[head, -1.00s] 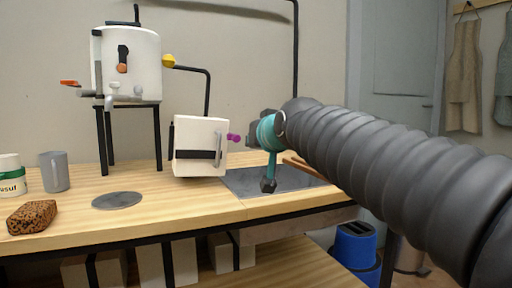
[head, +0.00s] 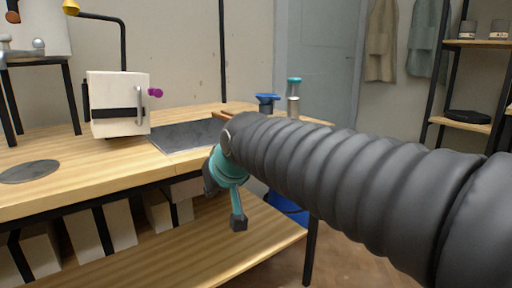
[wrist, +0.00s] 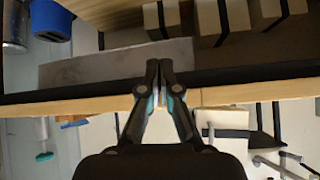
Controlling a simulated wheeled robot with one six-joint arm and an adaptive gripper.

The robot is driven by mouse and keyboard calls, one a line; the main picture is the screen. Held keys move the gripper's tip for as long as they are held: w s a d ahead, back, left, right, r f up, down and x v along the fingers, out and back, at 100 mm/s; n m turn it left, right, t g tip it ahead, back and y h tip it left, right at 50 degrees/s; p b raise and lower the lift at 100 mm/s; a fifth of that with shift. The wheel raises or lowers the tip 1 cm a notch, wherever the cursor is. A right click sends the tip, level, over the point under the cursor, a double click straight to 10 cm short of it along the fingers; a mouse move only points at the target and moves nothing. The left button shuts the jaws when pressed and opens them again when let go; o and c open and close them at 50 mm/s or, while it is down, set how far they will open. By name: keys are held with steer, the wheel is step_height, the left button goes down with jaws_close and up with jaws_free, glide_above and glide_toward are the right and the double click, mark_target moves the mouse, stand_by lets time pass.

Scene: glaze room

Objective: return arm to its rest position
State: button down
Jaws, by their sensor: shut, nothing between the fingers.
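My arm, in a dark ribbed sleeve, reaches in from the right of the head view and ends in a teal and black wrist. My gripper (head: 238,222) points down in front of the bench's front edge, with the lower shelf behind it in the picture. In the wrist view its two black fingers (wrist: 160,66) meet at the tips, shut and empty. The wooden bench (head: 90,178) lies to the left and behind the gripper. I cannot tell the exact gap between the gripper and the bench edge.
On the bench are a white box (head: 118,90) with a black band, a grey slab (head: 185,136) and a grey disc (head: 28,171). Pale blocks (head: 118,225) stand on the lower shelf (head: 190,258). A blue bucket (head: 287,208) is partly hidden behind my arm. A rack (head: 468,118) stands at right.

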steer(key=s+d+f+m+g+h+p, duration=0.1)
steer(key=s+d+f+m+h+p, duration=0.1)
steer(key=s+d, duration=0.8)
steer(key=s+d+f+m+g+h+p, duration=0.1)
steer(key=s+d+f+p, duration=0.4)
steer(key=s+d, duration=0.5)
steer(key=d+f+m+h, duration=0.1)
steer(key=d+m, duration=0.1)
steer(key=d, duration=0.4)
steer(key=shift+f+h, duration=0.2)
steer(key=shift+h, duration=0.2)
steer(key=shift+s+a, duration=0.1)
steer(key=shift+a, duration=0.05)
